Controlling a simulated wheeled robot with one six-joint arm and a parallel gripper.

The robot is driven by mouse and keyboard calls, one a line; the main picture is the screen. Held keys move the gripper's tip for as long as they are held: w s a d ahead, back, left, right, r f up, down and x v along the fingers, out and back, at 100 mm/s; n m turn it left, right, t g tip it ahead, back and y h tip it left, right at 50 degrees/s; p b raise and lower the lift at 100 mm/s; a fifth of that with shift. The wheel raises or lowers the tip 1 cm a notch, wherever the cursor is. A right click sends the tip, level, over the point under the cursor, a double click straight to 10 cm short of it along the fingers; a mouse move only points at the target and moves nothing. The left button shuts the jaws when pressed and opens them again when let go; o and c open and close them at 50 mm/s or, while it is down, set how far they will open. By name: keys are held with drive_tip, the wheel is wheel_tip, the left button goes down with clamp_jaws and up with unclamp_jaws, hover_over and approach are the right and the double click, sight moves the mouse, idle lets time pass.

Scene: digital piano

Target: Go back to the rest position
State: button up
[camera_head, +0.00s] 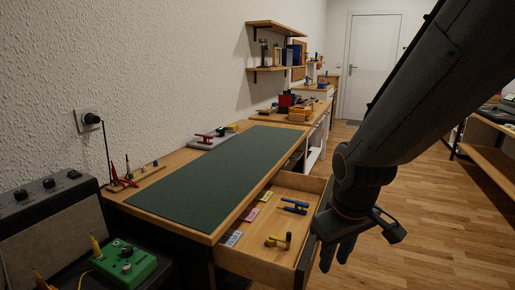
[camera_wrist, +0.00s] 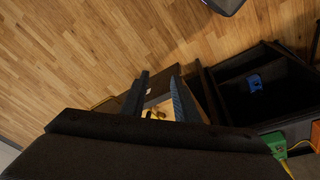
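My gripper (camera_head: 335,262) hangs at the right of the open drawer (camera_head: 262,260), close to the drawer's dark front in the head view. Its fingers point down. In the wrist view, the two fingers of my gripper (camera_wrist: 160,93) stand apart with nothing held between them. Part of the drawer and a yellow item (camera_wrist: 155,114) show beyond the gap. My dark arm comes down from the upper right of the head view. Whether the fingers touch the drawer front cannot be told.
The drawer holds a blue tool (camera_head: 295,206), a yellow-and-black tool (camera_head: 279,240) and several small cards. A green mat (camera_head: 215,178) covers the bench. A green pedal (camera_head: 130,262) and an amplifier (camera_head: 55,235) stand at lower left. Wooden floor (camera_head: 420,235) is clear at right.

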drive_tip(key=s+a+r+m+g, duration=0.2)
drive_tip(key=s+a+r+m, duration=0.15)
drive_tip(key=s, duration=0.45)
drive_tip(key=s+d+r+m+p, duration=0.1)
drive_tip(key=d+r+p, duration=0.5)
drive_tip(key=p, duration=0.7)
drive_tip(key=shift+s+r, duration=0.15)
drive_tip(key=shift+r, duration=0.05)
drive_tip(key=shift+d, duration=0.1)
